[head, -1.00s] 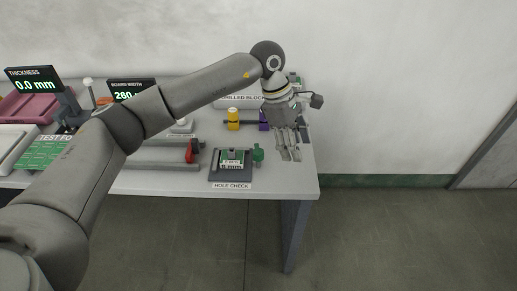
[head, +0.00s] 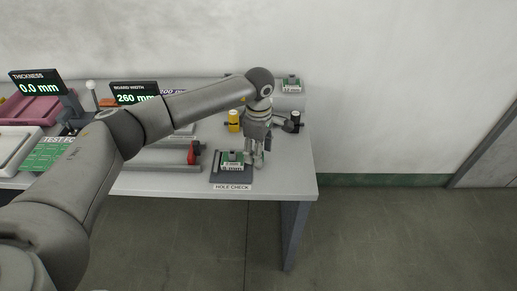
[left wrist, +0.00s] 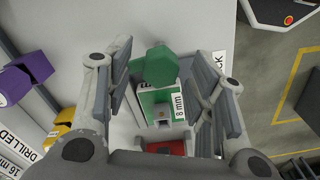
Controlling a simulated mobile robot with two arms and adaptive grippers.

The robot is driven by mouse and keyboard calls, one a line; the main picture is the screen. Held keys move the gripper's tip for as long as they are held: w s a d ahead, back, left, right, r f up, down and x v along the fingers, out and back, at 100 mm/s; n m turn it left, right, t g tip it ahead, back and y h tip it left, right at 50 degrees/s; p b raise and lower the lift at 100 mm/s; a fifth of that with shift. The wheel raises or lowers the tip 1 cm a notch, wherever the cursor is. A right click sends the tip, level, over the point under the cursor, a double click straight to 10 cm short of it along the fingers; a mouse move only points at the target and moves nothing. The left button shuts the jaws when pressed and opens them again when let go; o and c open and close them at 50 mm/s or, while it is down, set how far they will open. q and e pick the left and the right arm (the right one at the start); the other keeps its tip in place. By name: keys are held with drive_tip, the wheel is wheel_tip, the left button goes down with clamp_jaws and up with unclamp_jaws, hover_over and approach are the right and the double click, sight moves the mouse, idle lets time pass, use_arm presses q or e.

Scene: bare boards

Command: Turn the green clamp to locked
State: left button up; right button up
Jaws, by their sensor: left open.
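The green clamp (left wrist: 158,68) shows in the left wrist view as a green knob, between the two fingers of my left gripper (left wrist: 165,85). The fingers are open on either side of it, with a gap visible on both sides. In the head view my left gripper (head: 254,160) points down at the right side of the hole check fixture (head: 217,176) and hides the clamp. The fixture holds a small green block (head: 231,158), which also shows in the left wrist view (left wrist: 150,103) beside an "8 mm" label. My right gripper is not in view.
A yellow part (head: 233,120) stands behind the fixture, and a purple part (left wrist: 22,75) shows in the left wrist view. A rail with a red piece (head: 194,153) lies to the left. The table's front edge is close to the fixture.

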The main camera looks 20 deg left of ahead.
use_arm(q)
drive_tip(key=shift+f, duration=0.3)
drive_tip(key=c, duration=1)
